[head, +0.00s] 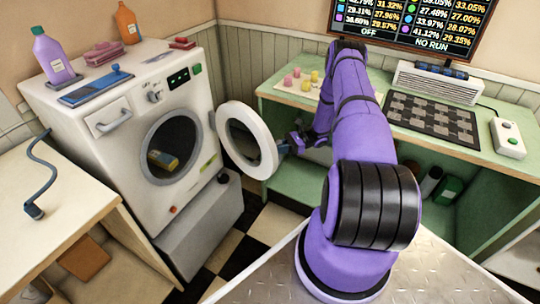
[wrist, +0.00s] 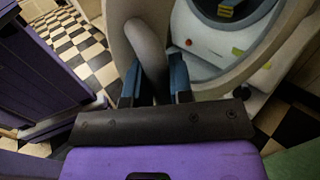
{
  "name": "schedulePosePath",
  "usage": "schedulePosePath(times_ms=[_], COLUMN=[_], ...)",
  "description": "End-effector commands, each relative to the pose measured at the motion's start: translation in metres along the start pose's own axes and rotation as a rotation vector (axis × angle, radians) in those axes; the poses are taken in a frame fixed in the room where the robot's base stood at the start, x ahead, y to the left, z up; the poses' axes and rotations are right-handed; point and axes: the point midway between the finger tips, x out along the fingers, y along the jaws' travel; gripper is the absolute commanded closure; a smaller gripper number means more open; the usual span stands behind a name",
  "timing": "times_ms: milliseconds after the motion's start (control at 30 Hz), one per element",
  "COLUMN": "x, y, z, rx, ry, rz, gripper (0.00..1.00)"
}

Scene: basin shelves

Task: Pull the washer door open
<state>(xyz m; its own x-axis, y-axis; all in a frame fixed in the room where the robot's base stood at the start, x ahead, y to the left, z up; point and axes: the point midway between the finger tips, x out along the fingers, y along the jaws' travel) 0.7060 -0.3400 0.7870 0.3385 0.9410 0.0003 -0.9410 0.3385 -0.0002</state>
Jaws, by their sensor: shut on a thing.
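The white washer (head: 130,195) stands at the left in the head view. Its round door (head: 266,125) stands well open, swung out to the right of the dark drum opening (head: 182,136). My gripper (head: 287,146) is at the door's right edge. In the wrist view, the two blue fingertips (wrist: 154,82) are shut on the grey curved door handle (wrist: 148,45), one on each side of it. The washer front (wrist: 210,60) and its opening show at the upper right there. Part of the handle is hidden behind the fingers in the head view.
A yellow item (head: 163,160) lies in the drum. A purple bottle (head: 55,58) and an orange bottle (head: 127,24) stand on top. A green bench (head: 290,183) stands close right of the door. Checkered floor (head: 270,222) shows in front of the door.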

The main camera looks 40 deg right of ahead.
Motion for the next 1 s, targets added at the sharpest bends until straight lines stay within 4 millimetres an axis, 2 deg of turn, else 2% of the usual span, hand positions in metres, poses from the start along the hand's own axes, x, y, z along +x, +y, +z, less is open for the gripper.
schedulePosePath(times_ms=[367,400,500,833,1000], x=[-0.004,-0.004,-0.004,-0.005,-0.005], y=[-0.005,-0.005,-0.004,-0.004,-0.005], z=[0.001,0.001,0.001,0.003,0.021], rx=[-0.002,-0.002,-0.001,-0.001,-0.003], ry=[0.000,0.000,0.000,0.000,-0.001], rz=[-0.001,-0.001,0.000,-0.001,-0.001], gripper=[1.00,0.74,0.54,0.54,0.54])
